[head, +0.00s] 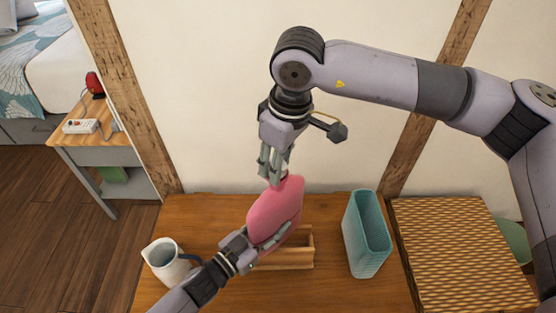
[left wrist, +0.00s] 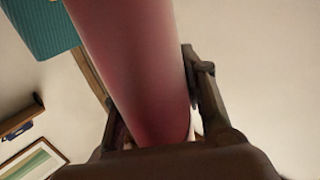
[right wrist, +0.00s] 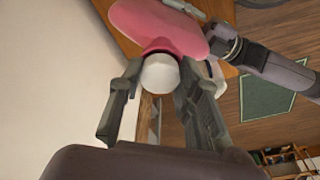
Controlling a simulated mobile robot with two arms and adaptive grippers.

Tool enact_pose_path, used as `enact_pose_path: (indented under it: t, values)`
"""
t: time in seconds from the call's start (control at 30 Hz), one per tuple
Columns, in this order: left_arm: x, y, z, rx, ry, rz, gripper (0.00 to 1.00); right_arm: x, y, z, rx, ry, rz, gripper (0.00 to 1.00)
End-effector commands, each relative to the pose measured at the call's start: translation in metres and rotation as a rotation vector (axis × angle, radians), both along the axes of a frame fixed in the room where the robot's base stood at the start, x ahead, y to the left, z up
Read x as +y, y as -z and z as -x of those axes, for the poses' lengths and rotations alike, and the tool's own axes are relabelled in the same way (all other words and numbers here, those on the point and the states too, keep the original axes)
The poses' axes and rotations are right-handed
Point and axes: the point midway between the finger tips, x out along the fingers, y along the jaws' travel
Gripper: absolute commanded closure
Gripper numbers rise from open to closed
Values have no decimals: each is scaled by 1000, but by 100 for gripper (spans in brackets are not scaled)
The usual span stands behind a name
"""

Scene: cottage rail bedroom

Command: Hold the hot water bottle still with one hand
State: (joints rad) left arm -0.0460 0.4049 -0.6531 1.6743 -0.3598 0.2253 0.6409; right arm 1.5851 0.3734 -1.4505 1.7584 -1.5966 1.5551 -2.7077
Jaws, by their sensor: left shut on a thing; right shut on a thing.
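The pink hot water bottle (head: 276,210) is tilted, its neck up, above and in front of a small wooden box (head: 298,262) on the table. My left gripper (head: 266,241) is shut on the bottle's body from the lower left. The left wrist view shows the bottle (left wrist: 135,60) filling the space between the fingers (left wrist: 160,110). My right gripper (head: 275,172) comes down from above and is shut at the neck. In the right wrist view a white round stopper (right wrist: 160,73) lies between its fingers, at the mouth of the bottle (right wrist: 160,22).
A white jug (head: 166,266) stands left of the box on the wooden table (head: 330,289). A teal container (head: 367,235) stands to the right, beside a woven-topped surface (head: 455,250). A side table (head: 85,138) is at the far left. The wall is close behind.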

Motion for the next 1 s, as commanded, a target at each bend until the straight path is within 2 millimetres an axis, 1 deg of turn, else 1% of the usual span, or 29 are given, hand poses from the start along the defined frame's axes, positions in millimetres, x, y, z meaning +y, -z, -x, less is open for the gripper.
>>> enact_pose_path:
  t: [0.03,0.33,0.47,0.53,0.67,1.0]
  values:
    - [0,-1,-1,-2,-1,-1,100,0,0,0,-1,1,0,81]
    - [0,-1,0,-2,-1,-1,100,-1,0,-1,-1,1,1,100]
    - [0,-1,0,-2,-1,-1,100,-1,0,-1,-2,12,1,100]
    - [0,-1,0,-2,0,-1,100,0,0,-1,-2,55,2,100]
    - [0,-1,0,-2,0,-1,100,0,0,0,-1,239,4,100]
    - [0,-1,0,-1,0,0,100,1,0,0,-5,906,6,100]
